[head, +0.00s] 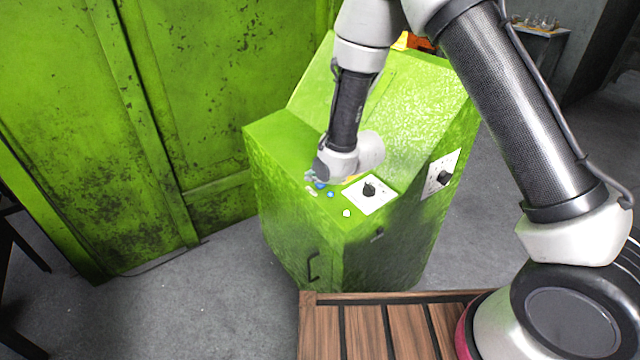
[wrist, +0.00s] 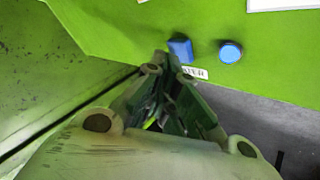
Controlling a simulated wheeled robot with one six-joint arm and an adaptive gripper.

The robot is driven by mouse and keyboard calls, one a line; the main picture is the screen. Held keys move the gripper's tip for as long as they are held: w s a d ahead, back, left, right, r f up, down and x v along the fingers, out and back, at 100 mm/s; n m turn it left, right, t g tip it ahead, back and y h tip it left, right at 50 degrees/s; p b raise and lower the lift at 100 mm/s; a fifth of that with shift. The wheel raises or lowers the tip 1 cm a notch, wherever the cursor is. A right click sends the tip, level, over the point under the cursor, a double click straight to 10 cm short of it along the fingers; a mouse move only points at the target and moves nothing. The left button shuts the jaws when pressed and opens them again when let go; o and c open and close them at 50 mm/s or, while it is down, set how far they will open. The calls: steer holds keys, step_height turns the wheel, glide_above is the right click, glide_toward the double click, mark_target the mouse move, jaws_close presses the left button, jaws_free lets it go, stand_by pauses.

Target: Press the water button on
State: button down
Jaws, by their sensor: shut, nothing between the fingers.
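The green control console (head: 290,150) stands in front of me, with small blue buttons on its top. In the wrist view, a square blue button (wrist: 180,50) and a round blue button (wrist: 230,52) sit side by side. A small white label (wrist: 195,72), partly hidden and hard to read, lies just below them. My gripper (wrist: 162,64) is shut and empty. Its fingertips are close to the lower left of the square button; whether they touch it I cannot tell. In the head view, my gripper (head: 312,177) is down at the console top, beside the blue buttons.
A white panel with a black knob (head: 370,194) is right of the buttons, and another knob panel (head: 441,175) is on the console's side. A pale button (head: 346,213) sits nearer the front edge. A large green metal cabinet (head: 120,130) stands to the left.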

mark_target(313, 191)
steer(key=r, duration=0.6)
steer(key=shift+s+a, duration=0.25)
steer(key=shift+a, duration=0.15)
steer(key=shift+f, duration=0.1)
